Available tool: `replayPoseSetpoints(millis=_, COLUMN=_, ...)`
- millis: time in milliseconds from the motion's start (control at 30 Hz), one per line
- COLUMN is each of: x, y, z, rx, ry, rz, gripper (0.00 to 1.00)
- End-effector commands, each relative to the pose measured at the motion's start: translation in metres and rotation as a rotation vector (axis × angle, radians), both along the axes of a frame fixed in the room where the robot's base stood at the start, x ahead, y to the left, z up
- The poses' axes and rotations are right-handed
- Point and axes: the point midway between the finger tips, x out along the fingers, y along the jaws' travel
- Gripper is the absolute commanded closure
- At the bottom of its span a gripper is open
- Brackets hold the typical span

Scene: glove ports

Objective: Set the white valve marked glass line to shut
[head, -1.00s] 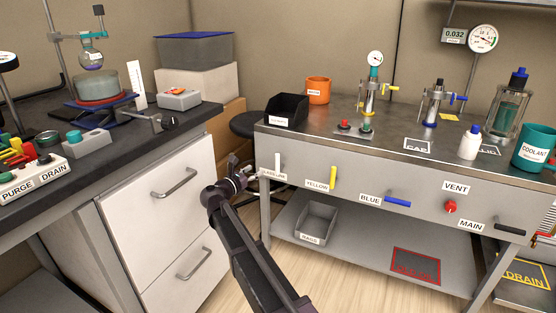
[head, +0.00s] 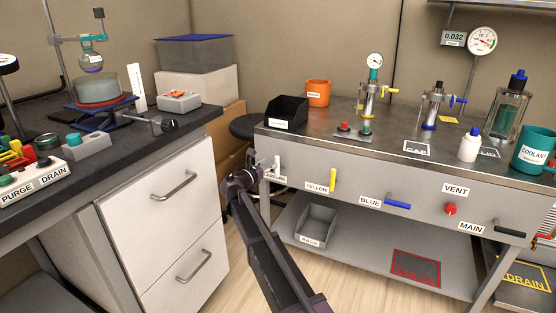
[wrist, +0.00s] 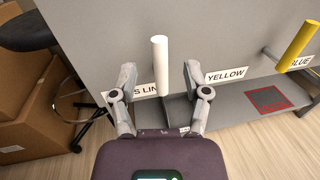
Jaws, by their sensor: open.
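The white valve handle (wrist: 161,62) stands upright on the bench's front panel, above a label partly hidden by my gripper. In the wrist view my gripper (wrist: 158,80) is open, with one finger on each side of the handle's lower part; I cannot tell whether either finger touches it. In the head view my gripper (head: 263,168) is at the panel's left end, by the white handle (head: 277,162). The glass line label (head: 274,178) is partly covered there.
To the right on the panel are an upright yellow handle (head: 333,180), a level blue handle (head: 397,205), a red vent knob (head: 450,209) and a black main handle (head: 510,228). A grey bin (head: 316,226) sits on the lower shelf. A stool (wrist: 32,32) and cardboard boxes (wrist: 30,110) stand left.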

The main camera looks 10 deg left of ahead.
Motion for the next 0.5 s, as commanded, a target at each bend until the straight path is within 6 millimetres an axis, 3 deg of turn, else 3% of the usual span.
replayPoseSetpoints(millis=200, x=0.029, y=-0.016, z=0.0, rx=0.0, ry=0.0, rz=-0.001, gripper=0.39)
replayPoseSetpoints(millis=500, x=0.048, y=-0.028, z=0.0, rx=0.0, ry=0.0, rz=0.0, gripper=0.39)
